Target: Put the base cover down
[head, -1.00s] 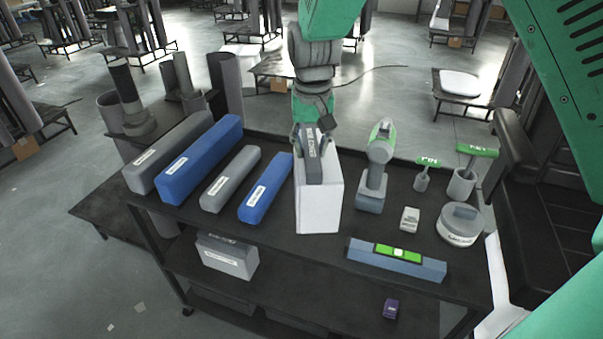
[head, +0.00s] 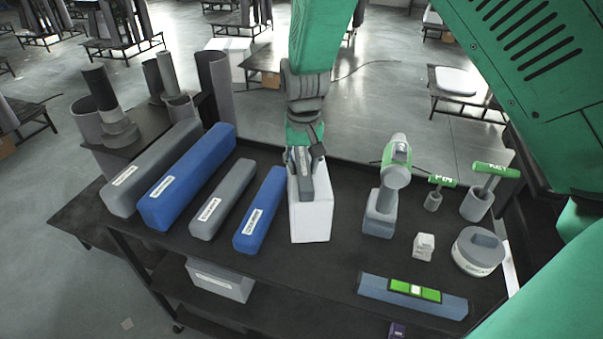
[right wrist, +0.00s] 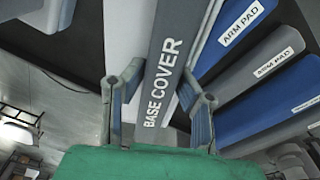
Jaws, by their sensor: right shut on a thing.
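The base cover is a white block (head: 312,220) with a dark grey bar labelled BASE COVER (right wrist: 163,65) along its top. My right gripper (head: 303,158) is shut on this grey bar, from the far side of the cart. In the right wrist view the two fingers (right wrist: 160,108) lie on either side of the bar. The white block hangs upright over the cart's black top (head: 285,262), between the blue arm pad and the drill. I cannot tell whether its underside touches the top. My left gripper is not in view.
Grey and blue pads (head: 187,177) fill the left of the cart. The drill (head: 380,205), a small white box (head: 424,246), a round tin (head: 478,251) and a level (head: 413,295) stand at right. Bare top shows in front of the white block.

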